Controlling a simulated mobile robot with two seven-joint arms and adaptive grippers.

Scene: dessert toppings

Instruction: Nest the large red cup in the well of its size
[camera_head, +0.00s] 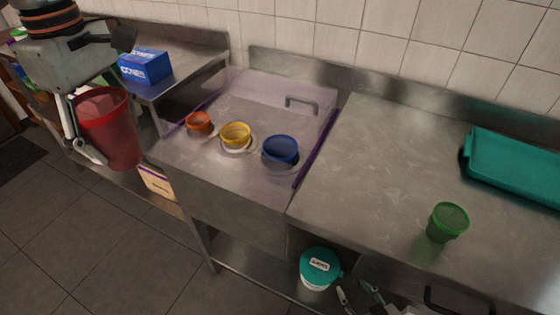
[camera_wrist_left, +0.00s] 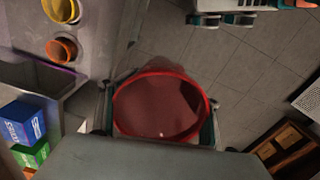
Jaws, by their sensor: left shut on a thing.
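The large red cup (camera_head: 110,128) is held in the air at the left of the head view, in front of the counter. It looks slightly tilted there. My left gripper (camera_head: 92,150) is shut on it, with a finger along its side. In the left wrist view the cup (camera_wrist_left: 160,105) shows its open, empty-looking mouth between the fingers. A small orange cup (camera_head: 199,122), a yellow cup (camera_head: 236,134) and a blue cup (camera_head: 281,150) stand in a row on the steel counter, right of the gripper. No empty well is clearly visible.
A green cup (camera_head: 447,222) stands on the right counter, near a teal tray (camera_head: 515,168). A clear purple-edged panel (camera_head: 316,150) borders the cup row. A blue box (camera_head: 145,67) is on the left counter. A teal-lidded tub (camera_head: 320,268) is on the lower shelf.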

